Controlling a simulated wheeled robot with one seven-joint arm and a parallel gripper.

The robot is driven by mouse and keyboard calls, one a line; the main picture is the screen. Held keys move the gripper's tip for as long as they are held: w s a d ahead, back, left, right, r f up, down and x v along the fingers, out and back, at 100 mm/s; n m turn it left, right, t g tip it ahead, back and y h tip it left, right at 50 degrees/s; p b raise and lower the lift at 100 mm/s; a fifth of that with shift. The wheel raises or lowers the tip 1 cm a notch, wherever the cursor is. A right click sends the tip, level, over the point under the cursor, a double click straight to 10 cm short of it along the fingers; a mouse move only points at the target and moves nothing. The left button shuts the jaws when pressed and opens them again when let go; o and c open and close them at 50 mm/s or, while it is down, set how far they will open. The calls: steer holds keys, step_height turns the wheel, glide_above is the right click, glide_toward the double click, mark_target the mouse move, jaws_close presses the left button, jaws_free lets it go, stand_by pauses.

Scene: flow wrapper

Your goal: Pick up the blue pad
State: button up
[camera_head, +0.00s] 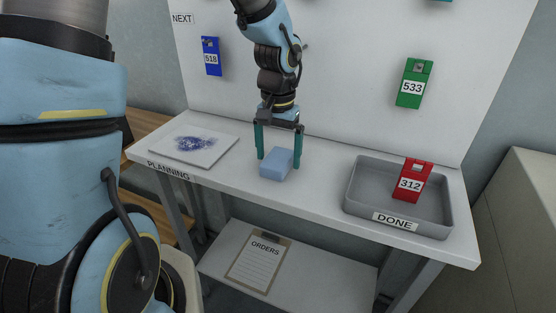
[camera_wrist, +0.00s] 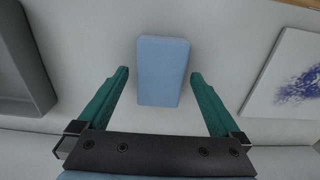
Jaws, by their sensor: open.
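The blue pad (camera_head: 276,164) is a light blue block lying on the white table, near its middle. It also shows in the wrist view (camera_wrist: 163,70), upper centre, its lower end lying between the fingertips. My gripper (camera_head: 279,161) has two green fingers pointing down at the pad, one on each side. In the wrist view my gripper (camera_wrist: 160,76) is open, with a gap between each finger and the pad. Nothing is held. Whether the fingertips touch the table cannot be told.
A white board with a blue-purple smudge (camera_head: 221,152) lies left of the pad. A grey DONE tray (camera_head: 355,193) with a red 312 tag (camera_head: 411,181) is at right. A blue 518 tag (camera_head: 211,57) and green 533 tag (camera_head: 413,84) hang on the back panel. An ORDERS clipboard (camera_head: 262,266) lies below.

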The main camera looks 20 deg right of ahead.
mark_target(278, 158)
steer(key=shift+f, duration=0.3)
steer(key=shift+c, duration=0.4)
steer(key=c, duration=1.2)
steer(key=shift+r, duration=0.1)
steer(key=shift+c, duration=0.2)
step_height(278, 158, up, 10)
steer(key=b, duration=0.1)
